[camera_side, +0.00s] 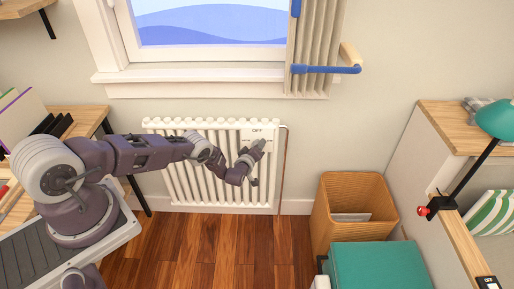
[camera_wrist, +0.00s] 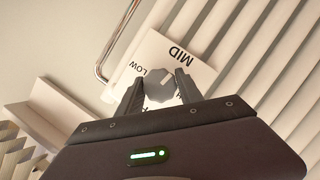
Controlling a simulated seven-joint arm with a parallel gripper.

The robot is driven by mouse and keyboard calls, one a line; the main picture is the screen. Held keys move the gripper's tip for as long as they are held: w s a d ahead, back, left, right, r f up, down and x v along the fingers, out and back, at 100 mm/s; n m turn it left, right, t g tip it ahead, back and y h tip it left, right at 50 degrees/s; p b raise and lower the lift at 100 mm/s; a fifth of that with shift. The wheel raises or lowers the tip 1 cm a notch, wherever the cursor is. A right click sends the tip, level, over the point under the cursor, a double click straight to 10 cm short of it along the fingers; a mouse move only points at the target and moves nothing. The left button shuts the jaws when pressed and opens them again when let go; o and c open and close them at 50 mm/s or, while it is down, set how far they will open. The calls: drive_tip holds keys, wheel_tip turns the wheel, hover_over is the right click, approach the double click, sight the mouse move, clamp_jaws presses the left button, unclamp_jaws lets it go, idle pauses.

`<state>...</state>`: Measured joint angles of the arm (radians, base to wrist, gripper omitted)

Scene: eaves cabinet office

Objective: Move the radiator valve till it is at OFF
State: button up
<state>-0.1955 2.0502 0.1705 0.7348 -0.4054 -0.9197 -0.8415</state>
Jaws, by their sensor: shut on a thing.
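The radiator valve is a grey round knob (camera_wrist: 158,88) on a white label plate (camera_wrist: 152,46), seen in the wrist view. The plate shows MID and LOW, and other lettering is partly hidden by my gripper. A pale pointer mark on the knob seems to face up and right, roughly towards MID. My gripper (camera_wrist: 160,78) has one finger on each side of the knob and is shut on it. In the side view the plate's OFF label (camera_side: 258,131) shows at the radiator's upper right, and my gripper (camera_side: 258,149) covers the knob there.
The white ribbed radiator (camera_side: 178,187) stands under the window. A thin pipe (camera_side: 283,170) runs down its right side. A wooden bin (camera_side: 344,226) and a teal box (camera_side: 375,265) stand to the right. Wooden floor (camera_side: 200,250) in front is clear.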

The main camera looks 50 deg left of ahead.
idle(0.3)
drive_tip(key=o, duration=1.4)
drive_tip(key=v, duration=0.7)
